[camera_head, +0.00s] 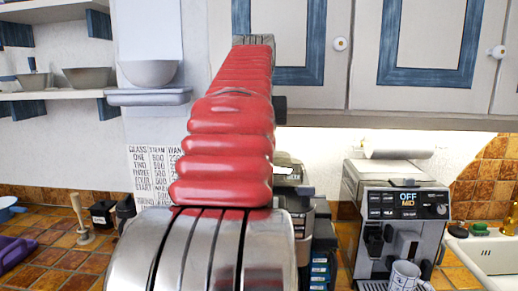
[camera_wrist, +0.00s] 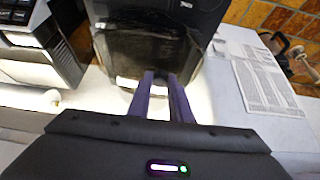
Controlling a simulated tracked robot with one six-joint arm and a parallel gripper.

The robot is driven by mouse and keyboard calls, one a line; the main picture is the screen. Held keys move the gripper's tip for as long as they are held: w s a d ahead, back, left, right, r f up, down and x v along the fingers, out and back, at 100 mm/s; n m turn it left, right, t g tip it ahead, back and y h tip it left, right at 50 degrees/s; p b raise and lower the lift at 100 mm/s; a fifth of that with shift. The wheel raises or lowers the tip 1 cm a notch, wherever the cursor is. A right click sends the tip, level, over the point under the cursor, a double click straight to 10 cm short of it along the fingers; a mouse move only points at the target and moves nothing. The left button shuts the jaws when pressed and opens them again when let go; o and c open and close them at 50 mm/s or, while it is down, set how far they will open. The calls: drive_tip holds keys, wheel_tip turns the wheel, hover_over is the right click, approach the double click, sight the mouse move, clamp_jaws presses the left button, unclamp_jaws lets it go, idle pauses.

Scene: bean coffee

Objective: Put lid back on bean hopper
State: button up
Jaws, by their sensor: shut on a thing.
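My gripper (camera_wrist: 163,78) shows in the wrist view with its two dark fingers close together, shut on the near edge of a dark, glossy, see-through panel that looks like the lid (camera_wrist: 150,52). The lid lies over the dark machine (camera_wrist: 160,8), and I cannot tell whether it touches the hopper. The hopper's opening is hidden. In the head view my red arm covers my gripper. Part of the dark machine (camera_head: 320,235) shows just right of the arm.
A silver coffee machine (camera_head: 408,225) with a lit display stands to the right, with a mug (camera_head: 404,275) at its front. A printed chart (camera_head: 158,172) is on the wall at left. Wall cupboards (camera_head: 430,45) hang above. A shelf (camera_head: 60,95) with bowls is at left.

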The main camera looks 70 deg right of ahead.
idle(0.4)
drive_tip(key=o, duration=1)
drive_tip(key=shift+c, duration=0.2)
drive_tip(key=shift+o, duration=0.4)
drive_tip(key=o, duration=0.4)
drive_tip(key=shift+r, duration=0.1)
drive_tip(key=shift+r, duration=3.4)
clamp_jaws()
